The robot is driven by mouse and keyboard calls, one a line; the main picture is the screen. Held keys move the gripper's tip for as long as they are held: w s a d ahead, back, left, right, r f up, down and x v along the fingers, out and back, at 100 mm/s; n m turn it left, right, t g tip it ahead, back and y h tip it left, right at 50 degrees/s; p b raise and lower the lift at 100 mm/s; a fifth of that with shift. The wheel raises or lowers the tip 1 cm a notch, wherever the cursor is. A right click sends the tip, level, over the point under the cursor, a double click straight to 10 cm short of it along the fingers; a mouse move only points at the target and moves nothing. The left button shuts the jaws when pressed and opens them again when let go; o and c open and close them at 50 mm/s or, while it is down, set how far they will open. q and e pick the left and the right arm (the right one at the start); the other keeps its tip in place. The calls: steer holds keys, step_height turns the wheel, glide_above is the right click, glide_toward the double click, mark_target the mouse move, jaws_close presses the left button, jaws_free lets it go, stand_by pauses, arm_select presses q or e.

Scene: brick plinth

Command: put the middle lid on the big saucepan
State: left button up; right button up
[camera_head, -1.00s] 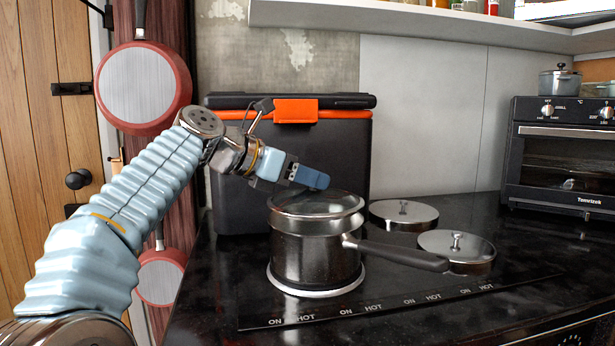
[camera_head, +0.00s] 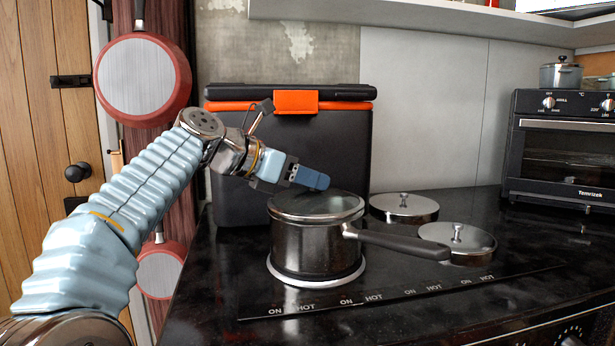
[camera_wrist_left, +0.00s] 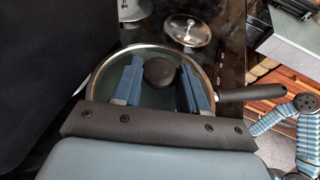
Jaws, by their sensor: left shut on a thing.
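The middle lid (camera_head: 316,205) is glass with a metal rim and shows a dark round knob (camera_wrist_left: 159,72) in the left wrist view. It lies level at the mouth of the big saucepan (camera_head: 305,247), with no clear gap visible between them. The saucepan is dark steel with a long black handle (camera_head: 400,242) pointing right, and stands on the hob. My left gripper (camera_head: 316,181) reaches over the lid from the left and is shut on its knob; its fingers (camera_wrist_left: 160,88) flank the knob in the wrist view. The far rim contact is hidden. My right gripper is out of view.
Two steel lids with knobs lie on the black hob right of the saucepan, one farther back (camera_head: 403,208) and one nearer (camera_head: 457,241). A black box with an orange latch (camera_head: 296,102) stands behind. A toaster oven (camera_head: 562,150) stands at the right.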

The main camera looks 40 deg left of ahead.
arm_select(q)
steer(key=shift+f, duration=0.4)
steer(key=o, duration=1.3)
steer(key=shift+o, duration=0.2)
steer(key=shift+f, duration=0.1)
steer(key=shift+s, duration=0.1)
steer(key=p+v, duration=0.1)
steer(key=v, duration=1.2)
steer(key=shift+s+a+r, duration=0.15)
steer(key=shift+s+r, duration=0.05)
steer(key=shift+s, duration=0.1)
